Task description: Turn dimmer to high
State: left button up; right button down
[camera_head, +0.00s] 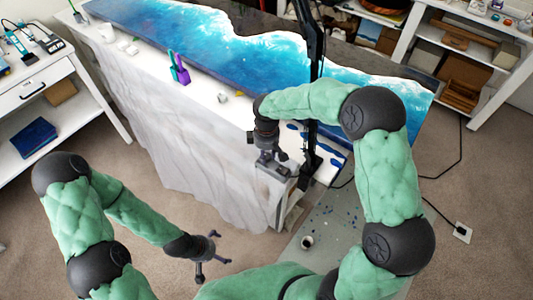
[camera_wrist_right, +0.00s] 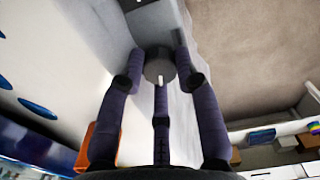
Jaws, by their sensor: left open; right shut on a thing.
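The dimmer knob (camera_wrist_right: 159,68) is a round grey knob with a pale mark near its lower edge. It sits on a light grey box (camera_wrist_right: 160,22) in the right wrist view. My right gripper (camera_wrist_right: 160,80) is shut on the knob, with its dark fingers on both sides of it. In the head view my right gripper (camera_head: 272,165) points down at the near right corner of the white table, and it hides the knob there. My left gripper (camera_head: 207,250) is open and empty, low over the carpet in front of the table.
A blue and white resin panel (camera_head: 180,35) lies on the white-draped table (camera_head: 190,130). A black upright stand (camera_head: 313,80) rises close beside my right arm. A small cup (camera_head: 307,242) stands on a paint-spotted mat (camera_head: 335,215). Shelves stand at left and back right.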

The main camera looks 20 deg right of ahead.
jog(key=m, duration=0.4)
jog(key=shift+m, duration=2.5)
jog(key=c, duration=0.9)
grip_release()
